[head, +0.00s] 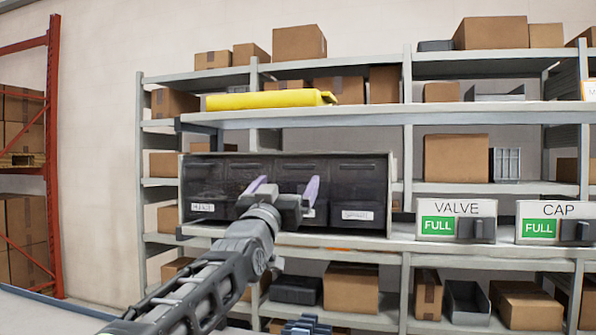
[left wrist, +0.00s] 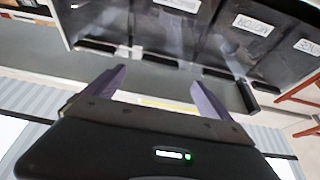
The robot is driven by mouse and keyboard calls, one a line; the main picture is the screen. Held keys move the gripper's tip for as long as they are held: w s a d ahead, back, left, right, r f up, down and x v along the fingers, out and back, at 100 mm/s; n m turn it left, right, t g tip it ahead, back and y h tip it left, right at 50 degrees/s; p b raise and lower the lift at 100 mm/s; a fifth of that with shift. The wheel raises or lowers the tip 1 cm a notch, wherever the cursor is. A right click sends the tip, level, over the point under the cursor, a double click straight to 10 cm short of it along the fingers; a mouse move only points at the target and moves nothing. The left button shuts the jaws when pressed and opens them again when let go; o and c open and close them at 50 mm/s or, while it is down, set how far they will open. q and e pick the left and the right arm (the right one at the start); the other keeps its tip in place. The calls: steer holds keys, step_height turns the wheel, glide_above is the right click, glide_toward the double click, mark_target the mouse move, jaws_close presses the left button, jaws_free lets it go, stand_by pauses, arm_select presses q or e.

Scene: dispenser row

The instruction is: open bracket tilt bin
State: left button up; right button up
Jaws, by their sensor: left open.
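A rack of several dark, see-through tilt bins (head: 340,182) stands on the shelf in the head view, with white labels along its lower edge. The labels are too small and blurred for me to tell which bin is the bracket one. The bins look shut. My left gripper (head: 285,186) is open and empty in front of the middle bins, hiding part of their fronts and labels. In the left wrist view, the open fingers (left wrist: 157,88) point toward the lower edge of the bins (left wrist: 215,45), which appear upside down. A gap shows between fingers and bins. My right gripper is not in view.
To the right, VALVE (head: 456,221) and CAP (head: 556,222) dispensers with green FULL signs sit on the same shelf (head: 440,245). A yellow object (head: 262,99) lies on the shelf above. Cardboard boxes (head: 350,287) fill other shelves. A red rack (head: 52,150) stands far left.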

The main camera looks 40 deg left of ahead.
mark_target(298, 168)
arm_select(q)
steer(key=p+x, duration=0.5)
steer(key=x, duration=0.2)
steer(key=shift+w, duration=0.15)
steer(key=shift+w+a+p, duration=0.15)
steer(key=shift+w+p, duration=0.2)
steer(key=shift+p, duration=0.05)
steer(key=shift+c, duration=0.4)
